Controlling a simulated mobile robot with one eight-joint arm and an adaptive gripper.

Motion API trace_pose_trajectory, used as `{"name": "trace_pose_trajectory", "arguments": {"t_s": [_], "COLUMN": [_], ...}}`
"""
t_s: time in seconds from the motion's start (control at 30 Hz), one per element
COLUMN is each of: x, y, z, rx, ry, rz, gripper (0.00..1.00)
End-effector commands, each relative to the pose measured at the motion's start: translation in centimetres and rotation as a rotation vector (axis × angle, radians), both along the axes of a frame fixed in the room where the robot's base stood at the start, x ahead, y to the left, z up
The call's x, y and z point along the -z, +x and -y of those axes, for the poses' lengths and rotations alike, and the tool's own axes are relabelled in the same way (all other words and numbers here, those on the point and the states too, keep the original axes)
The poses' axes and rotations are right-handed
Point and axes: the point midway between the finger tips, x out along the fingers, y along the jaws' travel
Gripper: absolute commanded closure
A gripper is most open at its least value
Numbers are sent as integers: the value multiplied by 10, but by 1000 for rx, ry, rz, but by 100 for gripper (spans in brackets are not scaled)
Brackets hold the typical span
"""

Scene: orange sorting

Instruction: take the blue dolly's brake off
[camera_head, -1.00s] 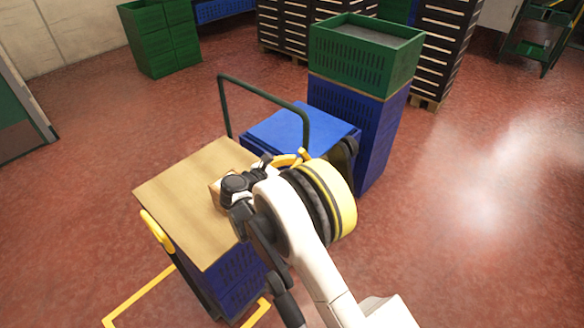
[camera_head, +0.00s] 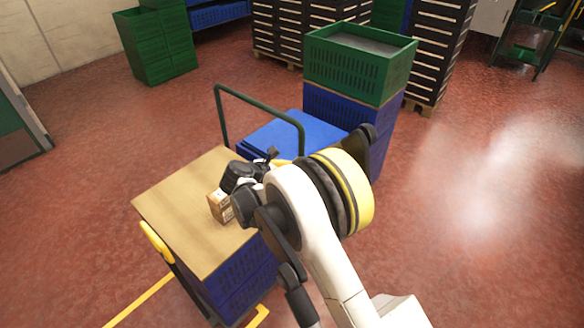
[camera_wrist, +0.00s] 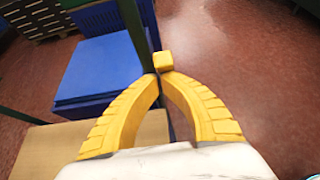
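The blue dolly (camera_head: 278,136) has a flat blue load and a dark green push handle (camera_head: 262,97). In the wrist view its blue load (camera_wrist: 100,72) is left of centre and a green upright (camera_wrist: 136,32) runs beside my fingertips. My gripper (camera_wrist: 161,75) has curved yellow fingers whose tips come together. A small yellow block (camera_wrist: 163,60) shows right at the tips; I cannot tell whether it is touched or is the brake. In the head view my arm hides most of the gripper and the dolly's near right side.
A board-topped blue crate stack (camera_head: 190,205) with a small carton (camera_head: 219,206) stands at the near left. A green crate (camera_head: 360,62) on blue crates (camera_head: 365,130) stands behind right. Open red floor (camera_head: 480,220) lies to the right.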

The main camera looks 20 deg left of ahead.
Motion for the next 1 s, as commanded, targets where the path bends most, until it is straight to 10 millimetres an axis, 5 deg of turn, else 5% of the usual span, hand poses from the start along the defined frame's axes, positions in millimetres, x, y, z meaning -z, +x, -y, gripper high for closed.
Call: {"name": "trace_pose_trajectory", "arguments": {"t_s": [0.6, 1.0], "x": [-20, -22], "y": [23, 32], "z": [11, 13], "rx": [3, 1], "ry": [114, 110], "rz": [-271, -268], "gripper": [100, 100]}}
